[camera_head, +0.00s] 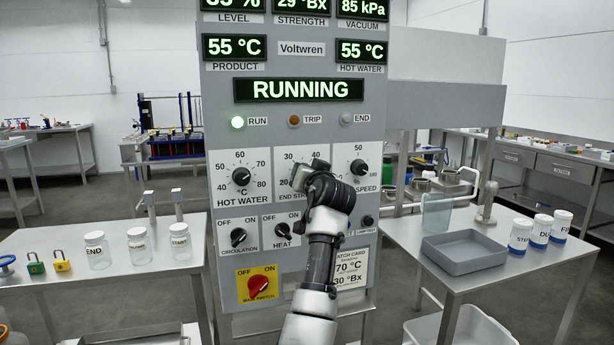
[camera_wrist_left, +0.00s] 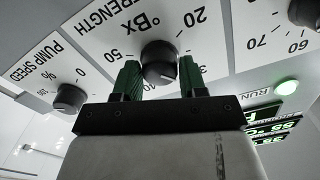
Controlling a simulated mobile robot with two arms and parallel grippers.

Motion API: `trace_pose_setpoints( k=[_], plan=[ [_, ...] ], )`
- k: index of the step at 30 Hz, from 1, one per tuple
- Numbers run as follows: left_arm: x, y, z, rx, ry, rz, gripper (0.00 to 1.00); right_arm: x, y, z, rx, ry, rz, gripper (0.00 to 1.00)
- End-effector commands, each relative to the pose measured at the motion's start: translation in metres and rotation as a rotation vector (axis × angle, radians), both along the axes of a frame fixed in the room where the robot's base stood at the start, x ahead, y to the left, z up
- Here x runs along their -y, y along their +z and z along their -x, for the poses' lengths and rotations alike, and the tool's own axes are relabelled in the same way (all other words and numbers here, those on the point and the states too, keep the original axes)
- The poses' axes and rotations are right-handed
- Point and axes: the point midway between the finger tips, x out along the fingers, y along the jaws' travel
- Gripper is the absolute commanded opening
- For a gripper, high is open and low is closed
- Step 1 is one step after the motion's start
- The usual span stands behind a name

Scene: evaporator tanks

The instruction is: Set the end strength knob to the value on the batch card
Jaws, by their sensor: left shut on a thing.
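The grey panel (camera_head: 290,130) fills the middle of the head view. The black end strength knob (camera_wrist_left: 159,62) is mostly hidden there behind my left gripper (camera_head: 305,176). In the left wrist view the dial is upside down, with "°Bx", "20" and "50" visible around it. My left gripper's green fingers (camera_wrist_left: 161,80) are on either side of the knob, shut on it. I cannot read its pointer exactly. The batch card (camera_head: 351,270), low on the panel, reads 70 °C and 30 °Bx. The strength display (camera_head: 301,6) reads 29 °Bx. My right gripper is not in view.
The hot water knob (camera_head: 241,176) and pump speed knob (camera_head: 359,167) flank the end strength dial. Below are the circulation knob (camera_head: 238,237), heat knob (camera_head: 283,230) and red main switch (camera_head: 258,285). Jars stand on the left table; a grey tray (camera_head: 464,253) is on the right table.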

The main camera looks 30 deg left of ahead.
Motion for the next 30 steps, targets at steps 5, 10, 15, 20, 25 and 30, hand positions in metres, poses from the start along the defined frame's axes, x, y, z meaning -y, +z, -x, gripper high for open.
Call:
trace_pose_setpoints(
  k=[5, 10, 15, 20, 25, 30],
  plan=[
    [0.0, -0.003, 0.0, -0.006, 0.0, 0.004, 0.18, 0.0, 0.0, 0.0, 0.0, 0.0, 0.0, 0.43],
    [0.0, -0.002, 0.0, -0.005, 0.0, 0.003, 0.63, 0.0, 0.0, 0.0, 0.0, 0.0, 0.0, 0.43],
    [0.0, -0.001, 0.0, -0.004, 0.0, 0.001, 0.67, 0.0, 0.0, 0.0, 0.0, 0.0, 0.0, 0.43],
    [0.002, -0.001, 0.001, -0.002, -0.001, 0.0, 0.67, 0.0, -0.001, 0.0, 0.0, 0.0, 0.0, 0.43],
    [0.015, -0.002, 0.011, -0.001, -0.002, -0.001, 0.67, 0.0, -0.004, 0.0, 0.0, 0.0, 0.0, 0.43],
    [0.04, -0.003, 0.033, 0.0, -0.003, 0.001, 0.67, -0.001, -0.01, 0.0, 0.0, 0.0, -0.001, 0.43]
  ],
)
